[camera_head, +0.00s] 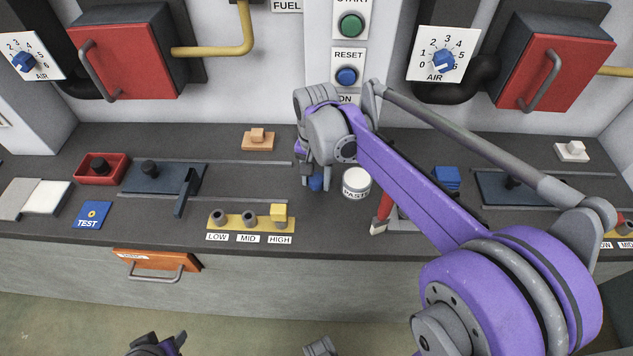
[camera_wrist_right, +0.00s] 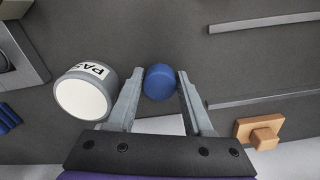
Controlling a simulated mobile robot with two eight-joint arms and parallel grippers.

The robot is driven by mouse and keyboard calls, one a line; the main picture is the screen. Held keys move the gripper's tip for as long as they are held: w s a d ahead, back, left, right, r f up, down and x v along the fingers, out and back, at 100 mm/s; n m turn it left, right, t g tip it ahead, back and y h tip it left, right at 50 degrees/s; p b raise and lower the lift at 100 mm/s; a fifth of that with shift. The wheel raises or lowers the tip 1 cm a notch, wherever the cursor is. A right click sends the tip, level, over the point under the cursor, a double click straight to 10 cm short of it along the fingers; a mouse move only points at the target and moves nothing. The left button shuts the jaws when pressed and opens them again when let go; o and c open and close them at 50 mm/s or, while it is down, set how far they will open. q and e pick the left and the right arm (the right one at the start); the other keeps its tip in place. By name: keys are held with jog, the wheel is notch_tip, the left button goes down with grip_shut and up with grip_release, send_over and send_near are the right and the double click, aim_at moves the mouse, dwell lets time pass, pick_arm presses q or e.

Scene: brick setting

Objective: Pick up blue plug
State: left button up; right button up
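The blue plug (camera_head: 316,184) is on the dark bench top, partly hidden under my right gripper. In the right wrist view its round blue top (camera_wrist_right: 160,82) shows between the fingertips. My right gripper (camera_wrist_right: 161,80) is open, with one finger on each side of the plug. Narrow gaps seem to show, but contact cannot be told for sure. In the head view my right gripper (camera_head: 311,176) points down at the bench. Part of my left arm shows at the bottom edge, with its finger state unclear.
A white-topped paste jar (camera_head: 356,183) stands close to the right gripper, also in the wrist view (camera_wrist_right: 82,98). An orange plug (camera_head: 258,140) on a square base sits to the left. A yellow three-post rack (camera_head: 237,221) is near the front edge. A red-handled brush (camera_head: 384,212) is to the right.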

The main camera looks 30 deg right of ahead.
grip_shut()
